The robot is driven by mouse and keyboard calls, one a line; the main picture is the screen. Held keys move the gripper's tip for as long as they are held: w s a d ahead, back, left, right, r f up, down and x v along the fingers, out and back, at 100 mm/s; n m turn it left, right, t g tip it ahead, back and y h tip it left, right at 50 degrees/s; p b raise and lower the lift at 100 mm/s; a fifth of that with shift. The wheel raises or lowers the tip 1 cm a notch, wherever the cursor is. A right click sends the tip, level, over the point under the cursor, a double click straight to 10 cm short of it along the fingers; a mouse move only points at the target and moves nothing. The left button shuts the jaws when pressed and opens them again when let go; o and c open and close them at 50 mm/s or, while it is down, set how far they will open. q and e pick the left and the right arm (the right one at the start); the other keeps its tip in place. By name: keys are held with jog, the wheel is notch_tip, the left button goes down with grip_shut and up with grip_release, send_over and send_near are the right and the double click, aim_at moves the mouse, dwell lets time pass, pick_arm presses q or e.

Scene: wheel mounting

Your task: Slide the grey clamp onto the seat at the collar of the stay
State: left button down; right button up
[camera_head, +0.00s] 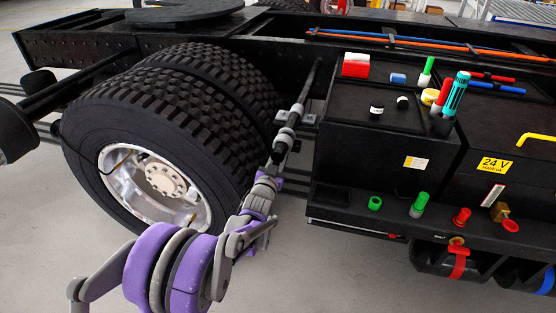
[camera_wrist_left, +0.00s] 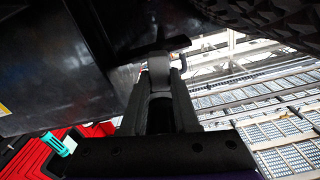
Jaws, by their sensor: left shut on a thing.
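My left arm reaches up from the bottom of the head view to the black stay (camera_head: 313,79), a slim tilted rod between the tyre and the black box. My left gripper (camera_head: 291,122) is at the stay's lower part. In the left wrist view my left gripper (camera_wrist_left: 158,88) is shut on the grey clamp (camera_wrist_left: 158,68), held between the fingertips. A dark bar (camera_wrist_left: 167,47) runs just beyond the clamp; I cannot tell whether they touch. The collar and seat are not clear, and the gripper partly hides the clamp. My right gripper is not in view.
Large twin tyres (camera_head: 170,100) with a silver rim stand close left of the arm. A black box (camera_head: 345,160) stands close right, with coloured parts on its top and along its lower ledge. Grey floor (camera_head: 270,270) is free below.

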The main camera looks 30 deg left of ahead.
pick_arm(q)
jog(key=shift+x, duration=1.35)
jog(key=c, duration=0.6)
grip_release()
jog(key=v, duration=1.1)
